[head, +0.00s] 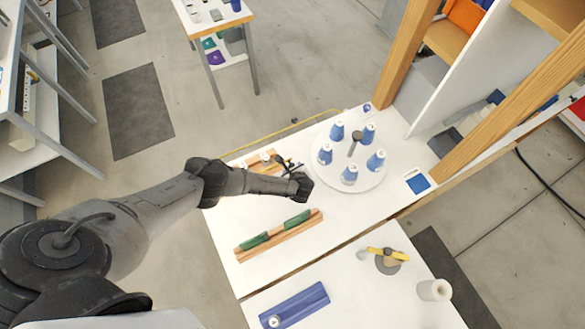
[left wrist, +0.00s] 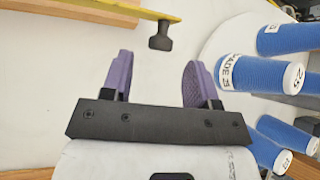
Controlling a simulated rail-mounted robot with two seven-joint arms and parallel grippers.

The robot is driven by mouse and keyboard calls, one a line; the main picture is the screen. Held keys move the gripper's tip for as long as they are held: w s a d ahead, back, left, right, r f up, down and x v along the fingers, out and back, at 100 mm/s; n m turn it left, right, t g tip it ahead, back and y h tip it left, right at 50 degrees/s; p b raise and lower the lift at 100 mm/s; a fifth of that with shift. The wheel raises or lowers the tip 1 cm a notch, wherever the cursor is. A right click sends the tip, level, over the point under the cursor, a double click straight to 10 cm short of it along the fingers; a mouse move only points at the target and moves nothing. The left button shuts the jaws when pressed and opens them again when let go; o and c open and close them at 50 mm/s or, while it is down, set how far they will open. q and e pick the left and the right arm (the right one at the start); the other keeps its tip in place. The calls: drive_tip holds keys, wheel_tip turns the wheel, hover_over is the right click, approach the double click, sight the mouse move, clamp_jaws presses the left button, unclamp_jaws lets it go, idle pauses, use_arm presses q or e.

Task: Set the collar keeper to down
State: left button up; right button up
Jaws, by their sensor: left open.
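My left gripper (left wrist: 160,75) is open in the left wrist view, with its two purple-padded fingers apart and nothing between them. A yellow bar (left wrist: 120,8) with a black knob (left wrist: 161,37) is just beyond the fingertips, apart from them. I cannot tell for certain whether this is the collar keeper, or whether it is up or down. In the head view the dark end of my left arm (head: 302,187) is over the white table, beside a small dark mechanism (head: 288,163). It hides part of that area. My right gripper is not in view.
A round white turntable (head: 325,185) carries several blue cones (head: 376,160), close to the right of my left gripper. A wooden rail (head: 275,242) with green pieces lies nearer. A yellow lever on a grey disc (head: 385,265) and a blue tray (head: 294,304) are on the front table.

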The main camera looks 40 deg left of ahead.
sight(292, 167)
use_arm(q)
drive_tip(key=shift+b+x, duration=0.5)
drive_tip(key=shift+x, duration=1.2)
drive_tip(key=shift+c, duration=1.2)
drive_tip(key=c, duration=0.7)
